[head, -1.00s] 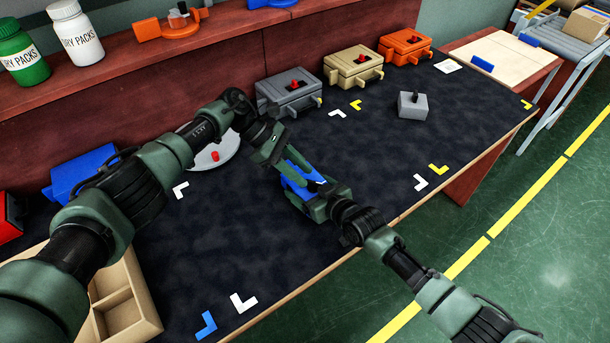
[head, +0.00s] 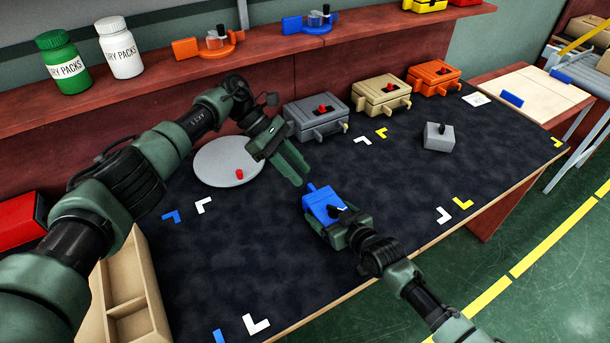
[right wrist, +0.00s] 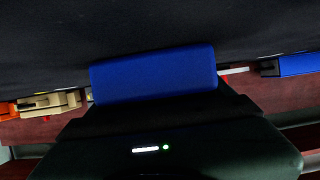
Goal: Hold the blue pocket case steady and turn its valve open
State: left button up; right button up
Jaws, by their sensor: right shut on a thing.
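The blue pocket case (head: 318,202) is in my right gripper (head: 338,228), held over the front middle of the dark mat. A black valve knob (head: 335,211) shows on the case, on the side near my right gripper; its setting is too small to tell. In the right wrist view the case (right wrist: 153,77) is a plain blue block at the gripper's end, and the valve is hidden. My left gripper (head: 294,168) is open and empty, above and left of the case, apart from it. Its two green fingers point down to the right.
A grey round plate (head: 215,170) with a red knob lies behind left. Grey (head: 317,118), tan (head: 381,97) and orange (head: 434,75) cases stand along the back. A small grey block (head: 438,137) stands right. A wooden divided tray (head: 155,290) is front left.

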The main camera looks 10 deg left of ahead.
aim_at(335, 207)
pick_arm(q)
jog(key=s+d+r+t+y, duration=0.3)
jog(key=d+r+y, duration=0.1)
jog(key=d+y, duration=0.5)
jog(key=shift+h, duration=0.4)
jog(key=f, duration=0.8)
jog(key=d+f, duration=0.1)
jog(key=f, duration=0.3)
grip_shut()
